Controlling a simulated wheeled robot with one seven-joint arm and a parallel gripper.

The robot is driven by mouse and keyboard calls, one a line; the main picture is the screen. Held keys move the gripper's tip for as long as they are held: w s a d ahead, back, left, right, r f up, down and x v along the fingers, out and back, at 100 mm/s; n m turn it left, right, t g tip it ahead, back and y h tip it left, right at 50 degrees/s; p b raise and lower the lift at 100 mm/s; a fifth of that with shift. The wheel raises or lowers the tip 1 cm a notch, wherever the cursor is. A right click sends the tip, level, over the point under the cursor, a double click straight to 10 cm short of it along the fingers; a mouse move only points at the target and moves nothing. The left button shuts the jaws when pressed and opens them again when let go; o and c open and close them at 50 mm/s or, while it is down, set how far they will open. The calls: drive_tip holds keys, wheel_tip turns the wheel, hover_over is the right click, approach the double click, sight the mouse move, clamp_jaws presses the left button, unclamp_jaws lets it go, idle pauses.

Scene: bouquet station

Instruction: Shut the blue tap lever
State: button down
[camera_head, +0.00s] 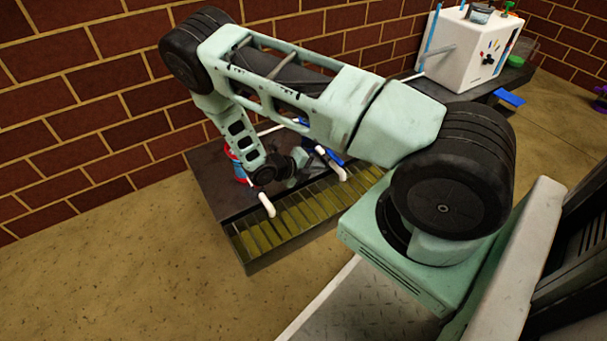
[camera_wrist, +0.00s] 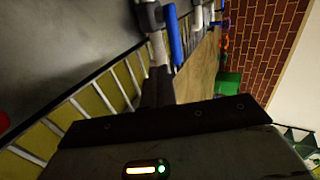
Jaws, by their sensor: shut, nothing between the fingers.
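The blue tap lever (camera_wrist: 175,38) shows in the wrist view as a long blue bar beside a pale tap pipe (camera_wrist: 157,48), just beyond my fingertips. My gripper (camera_wrist: 158,76) is shut and empty, its dark fingers pointing toward the pipe and lever. Whether the fingertips touch either one I cannot tell. In the head view a blue part (camera_head: 336,157) shows beside a white spout (camera_head: 331,164), partly behind my arm.
A dark counter (camera_head: 217,186) has a slatted drain (camera_head: 290,222) along its front. Another white spout (camera_head: 266,204) and a red and blue item (camera_head: 238,164) are at left. A white box (camera_head: 468,50) stands at the back right. A brick wall (camera_head: 90,90) closes the back.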

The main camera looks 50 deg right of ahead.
sight(336, 163)
drive_tip(key=d, duration=0.1)
drive_tip(key=d+b, duration=0.2)
drive_tip(key=shift+s+d+f, duration=0.35)
drive_tip(key=shift+s+f, duration=0.05)
drive_tip(key=shift+s+d+r, duration=0.1)
drive_tip(key=shift+d+r, duration=0.1)
drive_tip(key=shift+d, duration=0.25)
